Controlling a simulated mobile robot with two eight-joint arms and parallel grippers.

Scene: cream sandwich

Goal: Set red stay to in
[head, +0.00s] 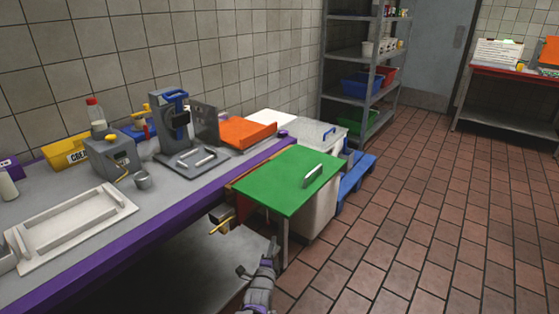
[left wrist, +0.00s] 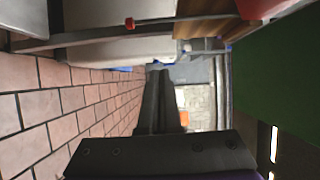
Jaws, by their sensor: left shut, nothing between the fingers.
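A small red piece (left wrist: 130,23) sits on a grey metal bar (left wrist: 90,38) in the left wrist view; I take it to be the red stay, but cannot tell its setting. The green flap (head: 285,180) is level beside the purple-edged counter, with a metal leg or bar (head: 285,242) below its near corner. The flap also shows in the left wrist view (left wrist: 275,80). My left gripper (head: 273,246) is low in front of that corner, shut and empty. Its dark fingers (left wrist: 160,90) are together, apart from the red piece. My right gripper is not in view.
A yellow handle (head: 222,229) sticks out under the counter (head: 180,213). A pale bin (head: 318,212) stands under the flap, and a blue pallet (head: 356,175) lies behind it. The tiled floor (head: 440,220) to the right is clear.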

